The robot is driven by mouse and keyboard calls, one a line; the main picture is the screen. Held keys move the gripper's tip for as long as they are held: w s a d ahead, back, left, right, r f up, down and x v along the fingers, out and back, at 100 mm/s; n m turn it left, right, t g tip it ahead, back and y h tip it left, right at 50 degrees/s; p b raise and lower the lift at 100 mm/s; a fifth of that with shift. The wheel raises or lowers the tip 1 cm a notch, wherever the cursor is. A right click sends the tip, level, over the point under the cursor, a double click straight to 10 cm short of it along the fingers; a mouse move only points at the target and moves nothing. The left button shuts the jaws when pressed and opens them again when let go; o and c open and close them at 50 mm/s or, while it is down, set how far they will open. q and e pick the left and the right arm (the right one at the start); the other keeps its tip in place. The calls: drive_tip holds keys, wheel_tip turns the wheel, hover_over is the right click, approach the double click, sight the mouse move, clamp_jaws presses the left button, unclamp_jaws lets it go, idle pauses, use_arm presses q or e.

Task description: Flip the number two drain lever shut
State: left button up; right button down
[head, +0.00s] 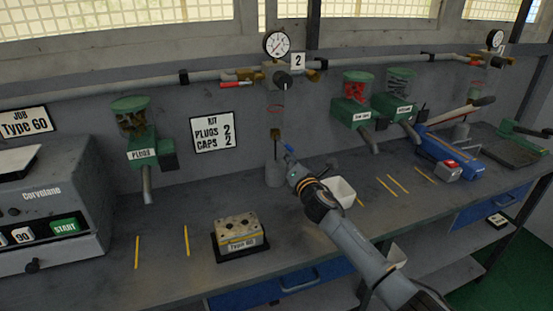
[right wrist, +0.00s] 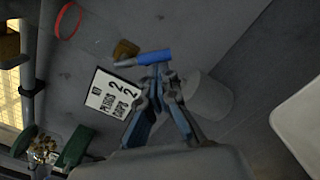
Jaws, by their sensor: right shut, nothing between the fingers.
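The number two drain is a small brass valve (head: 275,133) under the clear filter bowl, below the gauge and the "2" sign (head: 298,60). Its lever has a blue sleeve (head: 289,148) and sticks out from the valve towards my right gripper (head: 293,162). In the right wrist view the brass valve (right wrist: 125,50) and the blue lever (right wrist: 153,58) show just ahead of the fingertips (right wrist: 162,74). The fingers are shut with nothing between them, close to the lever; I cannot tell whether they touch it. My left gripper is not in view.
A grey cup (head: 275,174) stands under the drain. A white bin (head: 339,191) is beside my right arm. Green dispensers (head: 352,112) hang right, another (head: 141,150) left. A Type 60 block (head: 239,236) sits on the bench (head: 180,270); the bench left of it is mostly clear.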

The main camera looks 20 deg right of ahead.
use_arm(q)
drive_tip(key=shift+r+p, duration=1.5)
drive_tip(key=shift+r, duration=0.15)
use_arm(e)
drive_tip(key=shift+w+d+r+n+y, duration=0.1)
drive_tip(key=shift+d+r+n, duration=0.35)
drive_tip(key=shift+n, duration=1)
drive_tip(key=shift+s+d+r+n+y, duration=0.1)
drive_tip(key=shift+d+r+n, duration=0.35)
drive_tip(key=shift+n, duration=1.05)
drive_tip(key=shift+w+d+r+n+y, duration=0.1)
drive_tip(key=shift+d+r+n, duration=0.35)
drive_tip(key=shift+n, duration=1)
